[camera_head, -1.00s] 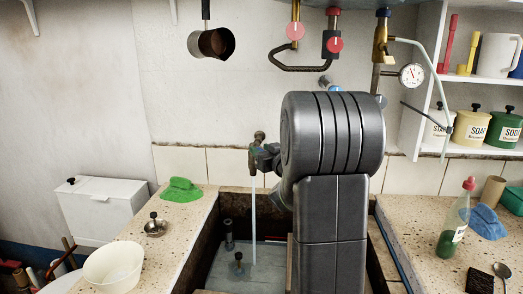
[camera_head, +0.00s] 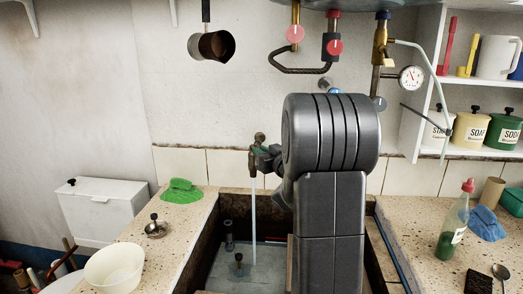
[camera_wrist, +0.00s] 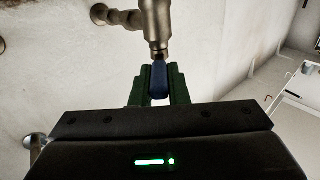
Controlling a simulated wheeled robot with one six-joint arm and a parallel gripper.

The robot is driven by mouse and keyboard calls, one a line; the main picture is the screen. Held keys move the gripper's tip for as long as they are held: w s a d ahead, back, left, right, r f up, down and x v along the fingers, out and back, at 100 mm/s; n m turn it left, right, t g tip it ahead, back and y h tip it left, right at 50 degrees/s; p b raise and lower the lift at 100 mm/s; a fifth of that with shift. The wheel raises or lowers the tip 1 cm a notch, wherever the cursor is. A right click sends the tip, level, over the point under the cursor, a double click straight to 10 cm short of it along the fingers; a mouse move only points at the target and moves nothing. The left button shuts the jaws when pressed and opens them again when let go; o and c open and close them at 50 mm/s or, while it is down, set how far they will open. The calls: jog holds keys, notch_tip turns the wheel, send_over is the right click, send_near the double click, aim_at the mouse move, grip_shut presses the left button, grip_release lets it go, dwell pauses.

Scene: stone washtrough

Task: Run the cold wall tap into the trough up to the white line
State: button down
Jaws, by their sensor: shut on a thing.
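The wall tap (camera_head: 258,143) is a dull brass spout on the wall behind the trough. A thin stream of water (camera_head: 254,215) falls from it into the dark-walled trough (camera_head: 203,238), where shallow grey-blue water or floor shows. My gripper (camera_head: 266,154) is at the tap, largely hidden behind my arm in the head view. In the wrist view its green fingers (camera_wrist: 159,88) are shut on the blue tap handle (camera_wrist: 159,79), below the metal tap body (camera_wrist: 156,25). I cannot make out a white line; my arm hides the trough's right part.
A knobbed plug (camera_head: 238,262) stands in the trough. On the left counter are a green cloth (camera_head: 180,191), a metal stopper (camera_head: 155,226) and a white bowl (camera_head: 113,267). A bottle (camera_head: 453,225) and blue cloth (camera_head: 486,222) are on the right. Pipes with red knobs hang above.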

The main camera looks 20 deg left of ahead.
jog(key=shift+w+d+r+n+g+y+p, duration=0.35)
jog(key=shift+n+g+p, duration=0.2)
jog(key=shift+p, duration=0.5)
jog(key=w+n+g+y+p, duration=0.1)
jog(key=n+g+p, duration=0.1)
jog(key=g, duration=0.1)
jog(key=w+n+g+y+p, duration=0.1)
jog(key=n+g+p, duration=0.1)
jog(key=g+p, duration=0.1)
jog(key=w+n+g+y+p, duration=0.1)
jog(key=n+g+p, duration=0.1)
jog(key=g+p, duration=0.1)
jog(key=shift+d+f+g, duration=0.25)
jog(key=shift+d+f, duration=0.05)
jog(key=shift+d, duration=0.05)
jog(key=shift+n, duration=0.25)
jog(key=c, duration=1.4)
grip_release()
notch_tip(320, 180, up, 10)
